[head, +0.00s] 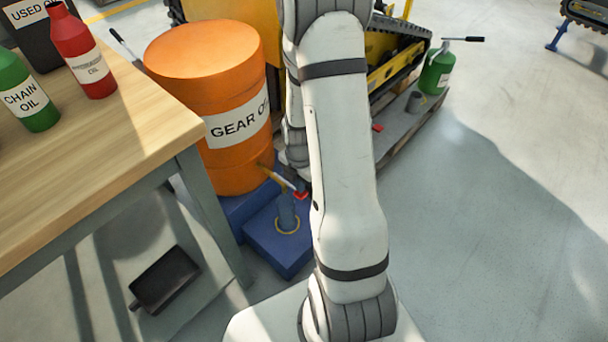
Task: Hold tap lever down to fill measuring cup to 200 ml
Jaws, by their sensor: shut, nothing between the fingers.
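The orange gear oil drum (206,105) stands behind the workbench's right end. A brass-coloured tap (265,168) sticks out low on its right side. A pale rod, seemingly the tap lever (284,181), slants down to the right from it, with a red piece (301,195) at its lower end. Below stands a bluish measuring cup (287,211), upright in a yellow ring on a blue block. Its marks and fill level cannot be read. My forearm and wrist come down behind my upper arm, just right of the tap. My gripper's fingers are hidden there, so contact with the lever cannot be seen.
The wooden workbench (85,175) fills the left, with chain oil (27,95) and red (84,50) bottles. A yellow tracked machine (392,50) and a green bottle (436,75) are behind. The right floor is clear.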

